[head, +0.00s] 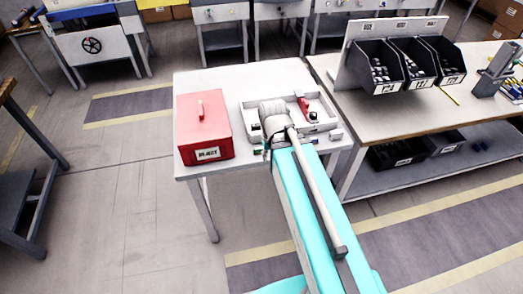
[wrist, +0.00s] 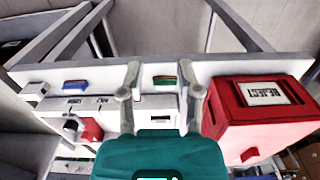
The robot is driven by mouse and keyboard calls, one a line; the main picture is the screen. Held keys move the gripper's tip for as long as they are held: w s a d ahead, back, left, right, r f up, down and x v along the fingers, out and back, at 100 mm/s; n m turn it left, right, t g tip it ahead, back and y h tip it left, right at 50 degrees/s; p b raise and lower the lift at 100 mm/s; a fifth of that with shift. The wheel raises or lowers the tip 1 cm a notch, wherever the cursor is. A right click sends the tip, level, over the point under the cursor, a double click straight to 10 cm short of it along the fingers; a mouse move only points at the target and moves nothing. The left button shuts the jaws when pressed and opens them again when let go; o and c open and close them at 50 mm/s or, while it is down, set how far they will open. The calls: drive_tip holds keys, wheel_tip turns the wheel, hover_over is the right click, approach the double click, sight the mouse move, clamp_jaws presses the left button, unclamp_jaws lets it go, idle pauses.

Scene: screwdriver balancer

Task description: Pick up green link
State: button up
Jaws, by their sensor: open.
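The green link (wrist: 165,80) is a small block lying near the edge of the white table in the wrist view. It appears between my two fingertips in the picture, but I cannot tell how far below them it is. My gripper (wrist: 159,68) is open, with one finger on each side of the link in view and nothing held. A small green patch at the table's front edge in the head view (head: 265,151) looks like the same link. My arm hides most of my gripper in the head view.
A red REJECT box (head: 204,127) stands on the table (head: 240,77), left in the head view; it also shows at right in the wrist view (wrist: 260,120). A white tray (head: 323,124) sits behind my wrist. A blue link (wrist: 75,84) lies along the same edge.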

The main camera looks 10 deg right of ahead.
drive_tip(key=o, duration=0.3)
drive_tip(key=w+n, duration=0.4)
drive_tip(key=n, duration=0.2)
drive_tip(key=w+r+n+p, duration=0.1)
drive_tip(key=w+n, duration=0.4)
drive_tip(key=n, duration=0.1)
drive_tip(key=w+n, duration=0.5)
drive_tip(key=n, duration=0.1)
drive_tip(key=shift+w+a+r, duration=0.2)
drive_tip(key=shift+w+a, duration=0.05)
drive_tip(key=shift+a, duration=0.15)
drive_tip(key=shift+f, duration=0.15)
drive_tip(key=b, duration=0.8)
hover_over(259, 148)
wheel_tip(259, 148, down, 8)
drive_tip(key=shift+f, duration=0.2)
drive_tip(key=shift+f+b, duration=2.55)
drive_tip(key=shift+b, duration=0.2)
